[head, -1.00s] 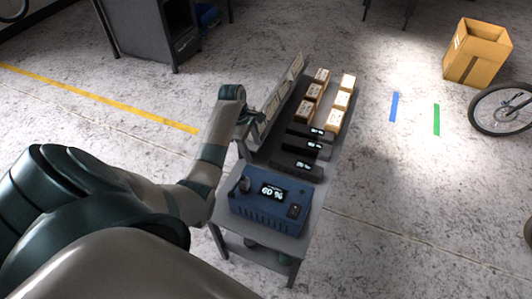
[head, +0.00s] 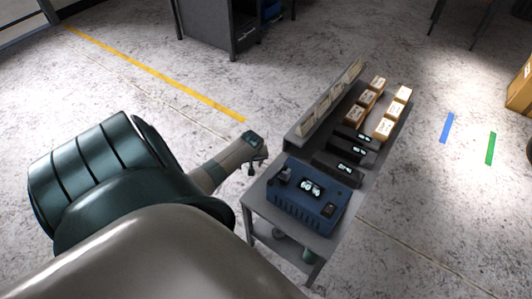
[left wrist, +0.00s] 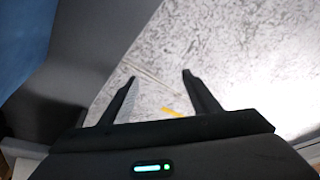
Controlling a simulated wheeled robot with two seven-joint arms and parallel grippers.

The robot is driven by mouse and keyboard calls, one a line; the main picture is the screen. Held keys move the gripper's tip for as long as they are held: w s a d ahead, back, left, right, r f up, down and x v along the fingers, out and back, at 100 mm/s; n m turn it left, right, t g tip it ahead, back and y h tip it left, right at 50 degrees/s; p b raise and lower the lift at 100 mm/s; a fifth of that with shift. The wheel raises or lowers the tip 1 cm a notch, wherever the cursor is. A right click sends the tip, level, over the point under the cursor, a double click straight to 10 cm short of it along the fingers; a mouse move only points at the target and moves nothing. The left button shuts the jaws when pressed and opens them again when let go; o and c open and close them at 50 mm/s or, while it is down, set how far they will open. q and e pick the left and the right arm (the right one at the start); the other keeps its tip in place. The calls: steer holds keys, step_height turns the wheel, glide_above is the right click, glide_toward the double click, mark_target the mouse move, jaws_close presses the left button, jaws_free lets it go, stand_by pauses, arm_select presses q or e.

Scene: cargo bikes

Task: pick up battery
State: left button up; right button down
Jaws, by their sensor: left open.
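Three black batteries with small lit displays lie in a row on the grey cart: the near battery (head: 333,170), the middle battery (head: 352,151) and the far battery (head: 352,136). My left gripper (head: 255,167) is at the left side of the cart, left of the blue charger unit and apart from the batteries. In the left wrist view the open fingers (left wrist: 158,78) are empty, with floor between them. No battery shows in that view. My right gripper is not in view.
The blue charger unit (head: 306,199) stands on the near end of the cart (head: 262,207). Several small cartons (head: 385,130) stand behind the batteries, and a raised label panel (head: 325,105) runs along the left edge.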

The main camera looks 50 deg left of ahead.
arm_select(q)
steer(key=s+a+f+m+t+y, duration=0.1)
steer(key=s+a+f+m, duration=0.1)
steer(key=s+f+m, duration=0.25)
steer(key=s+a+f+m+y, duration=0.1)
steer(key=s+a+f+m, duration=0.2)
steer(key=s, duration=0.3)
steer(key=s+d+f+m+h, duration=0.1)
steer(key=s+d+f+m, duration=0.35)
steer(key=s, duration=0.25)
steer(key=s+d+f+m+h, duration=0.1)
steer(key=s+d+f, duration=0.3)
steer(key=d, duration=0.9)
steer(key=s+d+f+m+h, duration=0.1)
steer(key=s+d+f, duration=0.3)
steer(key=d, duration=0.9)
steer(key=s+d+f+m+t+h, duration=0.1)
steer(key=s+d+f+h, duration=0.2)
steer(key=d, duration=1.1)
steer(key=shift+s+f, duration=0.55)
steer(key=shift+s, duration=0.2)
steer(key=shift+c, duration=0.3)
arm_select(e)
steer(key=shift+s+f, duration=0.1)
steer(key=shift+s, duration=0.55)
